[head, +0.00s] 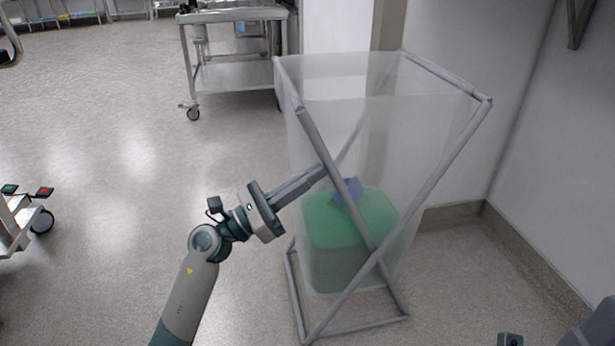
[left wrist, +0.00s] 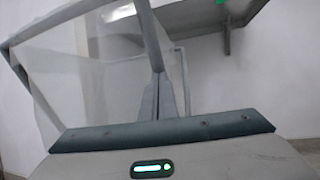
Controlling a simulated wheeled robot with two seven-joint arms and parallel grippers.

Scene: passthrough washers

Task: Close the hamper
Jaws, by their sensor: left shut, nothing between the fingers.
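The hamper (head: 440,130) is a grey tube frame with crossed legs and a translucent bag. Its top is spread open, with one top bar at the left and one at the right. A green mass and a small blue piece (head: 347,190) show through the bag. My left gripper (head: 322,172) is shut and empty, with its fingertips by the hamper's left upright tube; I cannot tell whether they touch it. In the left wrist view, the shut fingers (left wrist: 159,78) point up at a frame tube (left wrist: 150,35), with the bag at left.
White walls stand close behind and right of the hamper (head: 540,130). A steel cart (head: 240,75) stands behind it at the left. Another wheeled cart (head: 15,225) is at the left edge. The grey floor (head: 110,150) left of the hamper is clear.

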